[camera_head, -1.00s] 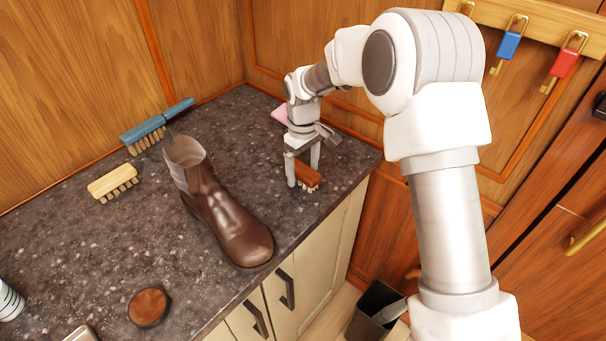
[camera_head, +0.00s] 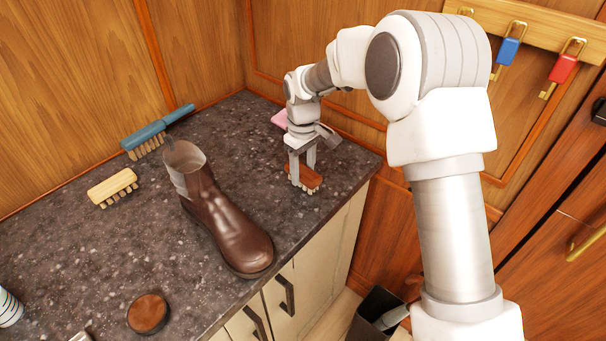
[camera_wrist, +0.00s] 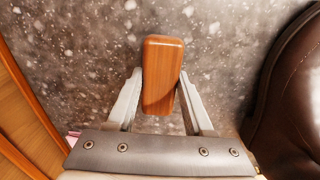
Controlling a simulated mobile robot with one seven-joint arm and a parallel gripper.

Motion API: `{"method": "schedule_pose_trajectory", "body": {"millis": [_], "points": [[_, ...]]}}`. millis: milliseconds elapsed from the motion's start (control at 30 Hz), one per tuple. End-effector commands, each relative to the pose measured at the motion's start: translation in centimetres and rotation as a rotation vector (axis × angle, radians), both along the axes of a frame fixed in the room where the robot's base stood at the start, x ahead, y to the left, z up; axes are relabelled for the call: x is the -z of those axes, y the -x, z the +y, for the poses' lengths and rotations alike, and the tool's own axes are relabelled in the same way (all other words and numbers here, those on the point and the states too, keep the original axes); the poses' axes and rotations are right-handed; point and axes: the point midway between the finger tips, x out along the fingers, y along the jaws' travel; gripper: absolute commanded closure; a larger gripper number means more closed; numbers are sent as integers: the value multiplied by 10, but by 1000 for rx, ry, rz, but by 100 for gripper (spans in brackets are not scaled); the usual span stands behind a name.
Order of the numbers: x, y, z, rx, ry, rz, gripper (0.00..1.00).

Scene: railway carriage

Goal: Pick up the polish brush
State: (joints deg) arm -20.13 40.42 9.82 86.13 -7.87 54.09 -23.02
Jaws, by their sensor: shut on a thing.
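A brush with a reddish-brown wooden back and pale bristles (camera_head: 306,178) is at the right end of the dark speckled counter. My gripper (camera_head: 302,166) points down over it, with its fingers on both sides of the brush. In the wrist view the brown wooden back (camera_wrist: 163,75) lies between the two fingers (camera_wrist: 158,97), and my gripper is shut on it. The brush is at or very near the counter surface; I cannot tell if there is a gap beneath it. Its bristles do not show in the wrist view.
A brown boot (camera_head: 226,218) stands left of my gripper. A blue-handled brush (camera_head: 150,134), a pale yellow brush (camera_head: 113,187) and a round brown tin (camera_head: 148,313) lie further left. A pink item (camera_head: 280,118) is behind my gripper. The counter (camera_head: 90,255) ends at the right.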

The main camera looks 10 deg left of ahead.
Motion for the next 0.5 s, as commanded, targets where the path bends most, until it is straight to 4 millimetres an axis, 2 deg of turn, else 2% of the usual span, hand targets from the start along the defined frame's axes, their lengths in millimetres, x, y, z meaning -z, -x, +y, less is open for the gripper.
{"method": "schedule_pose_trajectory", "body": {"millis": [167, 500], "points": [[-31, 0, -2, 1, -2, -4, 100], [-70, 28, -67, 4, 0, -1, 100]]}}
